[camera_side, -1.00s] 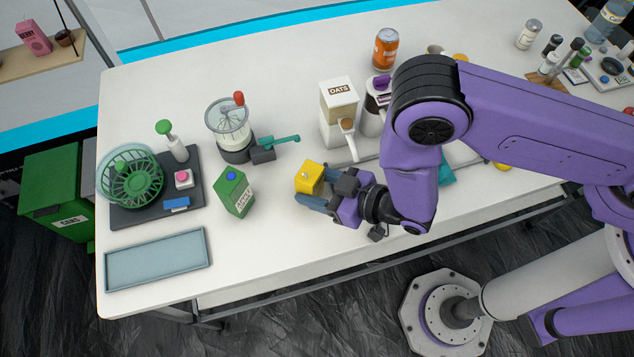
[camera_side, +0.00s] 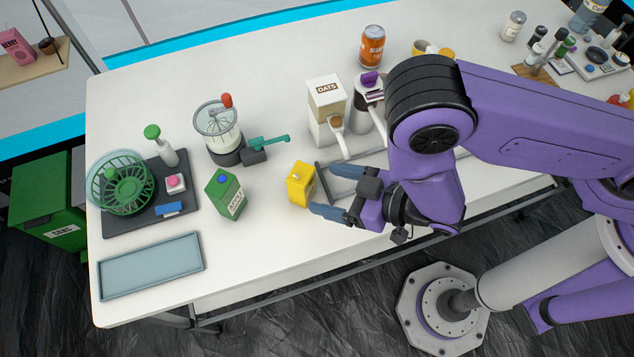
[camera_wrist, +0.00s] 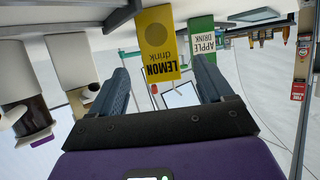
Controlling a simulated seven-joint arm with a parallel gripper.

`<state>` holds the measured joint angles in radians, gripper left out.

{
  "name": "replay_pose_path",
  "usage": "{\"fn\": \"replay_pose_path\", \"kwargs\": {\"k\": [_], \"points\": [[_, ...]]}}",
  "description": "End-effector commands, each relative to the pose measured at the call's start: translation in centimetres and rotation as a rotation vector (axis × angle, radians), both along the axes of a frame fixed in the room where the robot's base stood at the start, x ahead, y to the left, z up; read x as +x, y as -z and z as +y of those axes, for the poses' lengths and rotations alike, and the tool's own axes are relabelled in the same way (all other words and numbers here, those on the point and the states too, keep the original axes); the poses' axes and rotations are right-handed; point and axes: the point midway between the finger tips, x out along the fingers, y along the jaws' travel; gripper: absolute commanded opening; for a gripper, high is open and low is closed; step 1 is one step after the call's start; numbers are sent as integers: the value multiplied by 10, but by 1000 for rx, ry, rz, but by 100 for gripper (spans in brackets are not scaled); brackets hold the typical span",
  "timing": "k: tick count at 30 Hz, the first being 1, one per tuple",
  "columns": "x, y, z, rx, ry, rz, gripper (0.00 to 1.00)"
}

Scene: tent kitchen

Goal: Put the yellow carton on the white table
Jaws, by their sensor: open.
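The yellow carton (camera_side: 301,185) stands upright on the white table (camera_side: 270,235), near its front edge. In the wrist view the yellow carton (camera_wrist: 158,42) appears upside down with a "LEMON drink" label. My gripper (camera_side: 328,190) is open and empty, just to the right of the carton. Its two fingers (camera_wrist: 165,92) are spread apart, with the carton beyond their tips and not between them.
A green apple carton (camera_side: 226,194) stands left of the yellow one. A blue-grey tray (camera_side: 150,266) lies at the front left.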

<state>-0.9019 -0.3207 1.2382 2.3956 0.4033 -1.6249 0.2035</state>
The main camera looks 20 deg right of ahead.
Motion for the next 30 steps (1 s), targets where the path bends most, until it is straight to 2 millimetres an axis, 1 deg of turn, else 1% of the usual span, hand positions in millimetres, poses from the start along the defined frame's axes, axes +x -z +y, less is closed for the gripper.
{"fn": "replay_pose_path", "kwargs": {"k": [1, 6, 21, 26, 30], "points": [[-5, -2, -4, -3, -4, 0, 80], [-12, -7, -11, 0, -3, -1, 80], [-13, -8, -12, 0, -1, -1, 80], [-9, -10, -11, -4, 3, 16, 80], [2, -17, -9, -26, 16, 75, 80]]}}
